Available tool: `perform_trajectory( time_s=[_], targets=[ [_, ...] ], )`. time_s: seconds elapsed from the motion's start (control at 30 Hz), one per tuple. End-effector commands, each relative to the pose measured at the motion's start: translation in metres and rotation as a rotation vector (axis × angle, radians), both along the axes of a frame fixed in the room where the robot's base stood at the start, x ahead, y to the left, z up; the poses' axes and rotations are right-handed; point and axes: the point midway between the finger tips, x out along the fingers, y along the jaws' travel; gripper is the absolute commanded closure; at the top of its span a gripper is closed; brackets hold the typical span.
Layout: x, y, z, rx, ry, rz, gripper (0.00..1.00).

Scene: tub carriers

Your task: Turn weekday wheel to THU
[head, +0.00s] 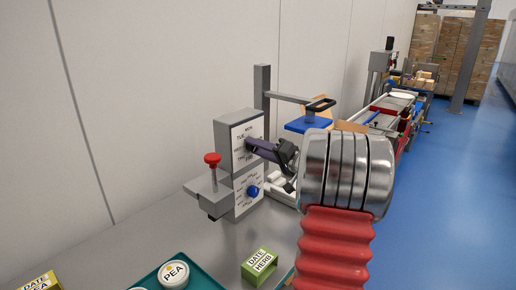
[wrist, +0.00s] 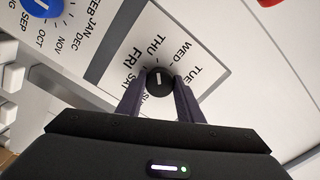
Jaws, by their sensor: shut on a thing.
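The weekday wheel is a small black knob (wrist: 159,82) with a white pointer line, on a white dial plate (wrist: 112,62). The plate carries TUE, WED, THU, FRI and SAT around the knob; lower labels are partly hidden by my fingers. The white line points up in the wrist view, roughly toward THU. My gripper (wrist: 158,88) is shut on the knob, one purple finger on each side. In the head view my gripper (head: 249,147) reaches the upper plate of the grey stamping device (head: 225,135); its fingers hide the knob there.
A blue month knob (head: 253,191) sits on the lower plate, near my gripper. A red-topped plunger (head: 212,159) stands at the device's left. A green HERB block (head: 259,265) and a PEA tub (head: 174,273) in a teal tray are in front.

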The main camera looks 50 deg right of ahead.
Motion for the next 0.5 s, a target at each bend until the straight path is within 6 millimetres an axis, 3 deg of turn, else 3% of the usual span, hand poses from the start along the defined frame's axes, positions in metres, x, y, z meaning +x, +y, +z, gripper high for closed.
perform_trajectory(
  time_s=[0.43,0.47,0.5],
  targets=[
    [0.0,0.0024,-0.007,-0.007,0.01,0.006,0.89],
    [0.0,0.0024,-0.0071,-0.007,0.01,0.006,0.65],
    [0.0,0.0022,-0.0069,-0.007,0.009,0.005,0.63]
  ],
)
